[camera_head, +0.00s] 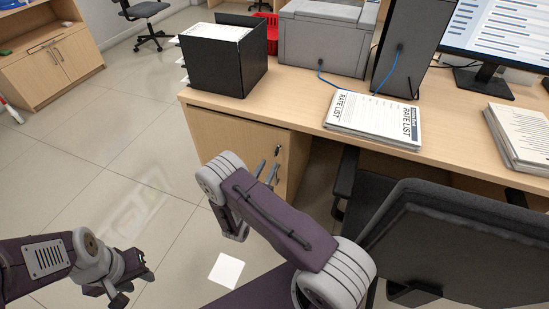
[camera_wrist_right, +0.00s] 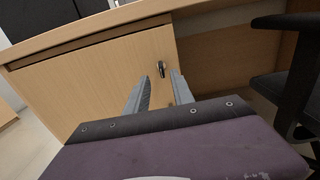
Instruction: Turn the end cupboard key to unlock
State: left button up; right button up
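The end cupboard (camera_head: 235,140) is a light wood door under the left end of the desk, and it is closed. Its small metal key (camera_head: 278,150) sits in the lock near the door's upper right edge. The key also shows in the right wrist view (camera_wrist_right: 161,69), just beyond and between the fingertips. My right gripper (camera_head: 267,170) is open in front of the door, its two grey fingers (camera_wrist_right: 160,84) apart with nothing between them. Contact with the door cannot be told. My left gripper (camera_head: 136,285) is open and empty, low over the floor at left.
The desk top (camera_head: 300,100) overhangs the cupboard and holds a black file tray (camera_head: 225,68), a printer (camera_head: 325,35) and rate lists (camera_head: 375,117). A black chair (camera_head: 450,235) stands close on the right.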

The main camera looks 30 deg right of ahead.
aim_at(277, 151)
jog(key=b+x, duration=0.1)
jog(key=x, duration=0.6)
jog(key=shift+s, duration=0.1)
grip_shut()
